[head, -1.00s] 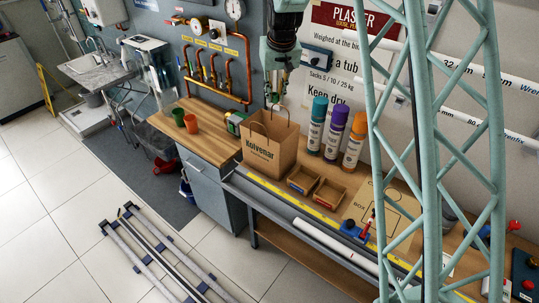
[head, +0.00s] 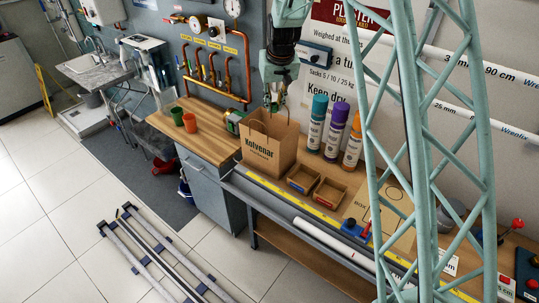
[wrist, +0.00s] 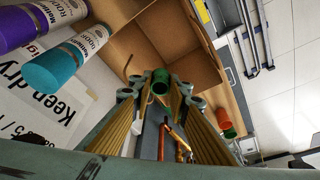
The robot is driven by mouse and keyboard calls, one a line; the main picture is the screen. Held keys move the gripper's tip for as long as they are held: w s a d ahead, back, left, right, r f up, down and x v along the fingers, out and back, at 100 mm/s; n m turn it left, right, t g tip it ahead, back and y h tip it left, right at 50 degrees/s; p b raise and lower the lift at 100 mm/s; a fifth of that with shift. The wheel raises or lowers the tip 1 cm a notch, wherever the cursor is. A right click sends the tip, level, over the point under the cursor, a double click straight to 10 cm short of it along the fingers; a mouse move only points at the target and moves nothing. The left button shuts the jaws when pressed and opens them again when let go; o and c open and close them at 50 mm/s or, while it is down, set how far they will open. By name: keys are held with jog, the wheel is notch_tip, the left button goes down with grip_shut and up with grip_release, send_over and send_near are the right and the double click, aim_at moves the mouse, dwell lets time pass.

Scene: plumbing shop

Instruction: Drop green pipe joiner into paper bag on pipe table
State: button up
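The brown paper bag (head: 266,152), printed "Kolvenar", stands upright and open at the left end of the pipe table (head: 300,205). My gripper (head: 272,104) points down at the bag's mouth. In the wrist view, the green pipe joiner (wrist: 160,81) sits between my gripper's fingertips (wrist: 161,90), which are closed on it. The open bag (wrist: 178,45) lies just beyond the joiner there, its inside visible and one handle loop close to the fingers. In the head view the joiner is too small to make out clearly.
Teal (head: 316,122), purple (head: 336,130) and orange-capped canisters (head: 353,140) stand right of the bag. Two small open boxes (head: 328,190) sit in front of them. Green (head: 177,115) and orange cups (head: 190,122) stand on the left counter. Copper pipes (head: 246,70) run along the wall behind.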

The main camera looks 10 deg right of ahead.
jog(key=shift+f, duration=0.2)
jog(key=o, duration=0.7)
jog(key=shift+r, duration=0.15)
jog(key=v, duration=1.1)
jog(key=shift+s+r, duration=0.2)
jog(key=shift+r, duration=0.15)
dwell(0.9)
